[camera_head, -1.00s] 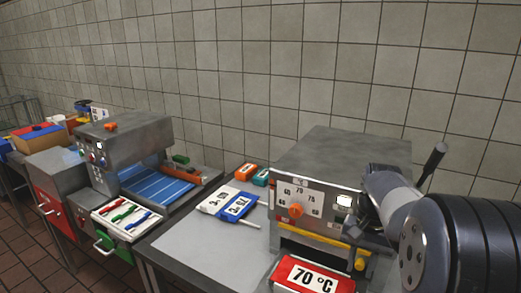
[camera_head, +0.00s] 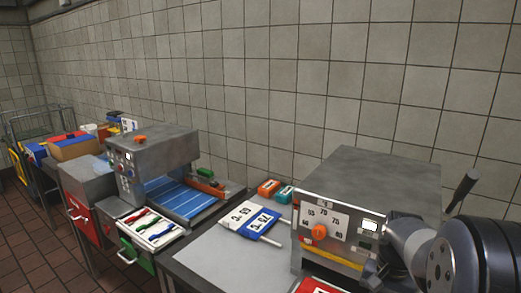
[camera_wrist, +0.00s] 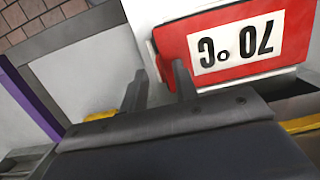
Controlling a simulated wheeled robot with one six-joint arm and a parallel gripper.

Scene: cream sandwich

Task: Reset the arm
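My gripper (camera_wrist: 160,78) shows in the wrist view with its two dark fingers apart and nothing between them. A red sign reading 70 °C (camera_wrist: 178,44) is just beyond the right finger; I cannot tell if they touch. Only the sign's top edge (camera_head: 318,287) shows at the bottom of the head view. My arm (camera_head: 425,250) is at the lower right of the head view, in front of the grey machine (camera_head: 375,180) with an orange dial. The gripper itself is hidden in the head view.
A blue-and-white sign (camera_head: 262,222) and orange and teal blocks (camera_head: 269,188) lie left of the machine. The grey table (camera_head: 215,262) has bare room in front of them. A second machine (camera_head: 155,150) with a blue belt and a tray of coloured utensils (camera_head: 140,238) stand further left.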

